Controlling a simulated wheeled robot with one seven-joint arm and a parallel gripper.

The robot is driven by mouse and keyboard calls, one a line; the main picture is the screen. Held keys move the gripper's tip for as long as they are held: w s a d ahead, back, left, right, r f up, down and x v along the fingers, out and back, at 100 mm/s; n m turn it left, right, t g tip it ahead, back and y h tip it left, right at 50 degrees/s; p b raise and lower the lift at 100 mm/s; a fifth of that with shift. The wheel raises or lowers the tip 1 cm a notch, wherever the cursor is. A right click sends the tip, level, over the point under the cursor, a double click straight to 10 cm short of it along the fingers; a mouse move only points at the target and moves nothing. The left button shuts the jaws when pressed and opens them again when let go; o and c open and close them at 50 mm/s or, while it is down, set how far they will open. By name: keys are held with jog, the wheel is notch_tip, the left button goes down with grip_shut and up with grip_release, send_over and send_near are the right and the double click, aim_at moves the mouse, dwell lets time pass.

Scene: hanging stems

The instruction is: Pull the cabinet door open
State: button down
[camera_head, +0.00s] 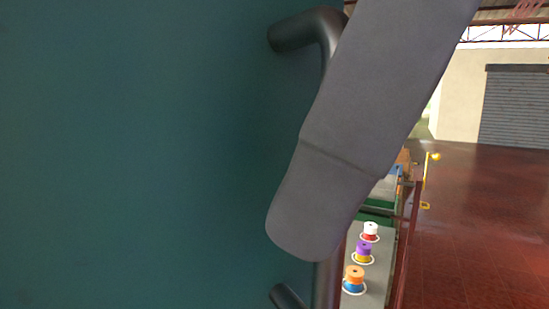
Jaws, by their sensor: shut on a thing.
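The teal cabinet door (130,150) fills the left half of the view, close up. A dark bar handle (300,30) stands on its right part, with a bent mount at the top and another low down. My gripper (305,225) shows as one wide grey finger slanting down from the upper right, across the front of the bar. It is shut on the handle. The middle of the bar and my other finger are hidden behind the near finger. The bar shows again just below the fingertip.
To the right, beyond the door, a narrow grey surface (378,270) carries several coloured spool-like pieces (363,252). A red post (407,245) stands beside it. Farther right is open reddish floor (480,220), with a grey shutter (515,108) in the far wall.

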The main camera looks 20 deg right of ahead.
jog(key=shift+s, duration=0.25)
jog(key=c, duration=1.8)
grip_release()
jog(key=shift+o, duration=0.2)
jog(key=shift+r, duration=0.2)
jog(key=p+v, duration=0.6)
jog(key=v, duration=0.1)
jog(key=shift+r, duration=0.2)
jog(key=shift+s+d, duration=0.1)
jog(key=shift+d, duration=0.05)
jog(key=shift+c, duration=0.4)
